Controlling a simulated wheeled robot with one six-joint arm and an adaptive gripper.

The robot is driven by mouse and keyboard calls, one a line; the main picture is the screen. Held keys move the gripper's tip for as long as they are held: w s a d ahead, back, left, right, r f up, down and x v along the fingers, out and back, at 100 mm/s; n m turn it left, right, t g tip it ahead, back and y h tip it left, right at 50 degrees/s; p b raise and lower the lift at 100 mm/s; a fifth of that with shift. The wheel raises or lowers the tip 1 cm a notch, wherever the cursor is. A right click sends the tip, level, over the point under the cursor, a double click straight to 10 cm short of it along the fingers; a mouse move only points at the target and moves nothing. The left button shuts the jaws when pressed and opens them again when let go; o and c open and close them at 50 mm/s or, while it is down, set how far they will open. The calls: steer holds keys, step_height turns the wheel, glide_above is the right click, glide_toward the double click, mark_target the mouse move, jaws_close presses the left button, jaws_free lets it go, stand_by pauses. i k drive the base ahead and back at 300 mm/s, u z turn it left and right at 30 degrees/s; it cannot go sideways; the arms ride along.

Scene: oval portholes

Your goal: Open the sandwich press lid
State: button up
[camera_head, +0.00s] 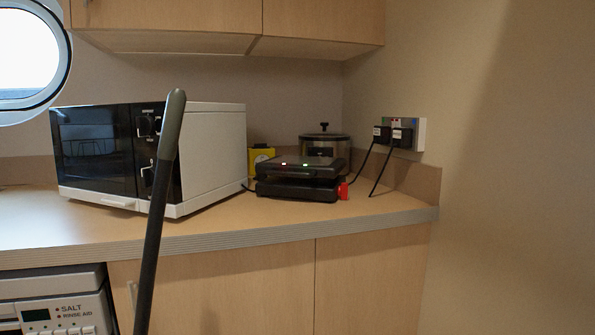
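The sandwich press (299,181) is a low black appliance on the worktop, to the right of the microwave. Its lid (298,167) lies flat over the base and looks shut. The lid's handle is not clearly visible. My gripper is not in view.
A white and black microwave (213,155) stands left of the press. A lidded pot-like appliance (325,147) and a yellow object (261,158) are behind it. Cords run to plugs (392,136). A dark slanted rod (160,190) crosses the near view. Cabinets (320,20) hang above.

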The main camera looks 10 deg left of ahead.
mark_target(306, 166)
steer(key=i, duration=0.4)
steer(key=u, duration=0.8)
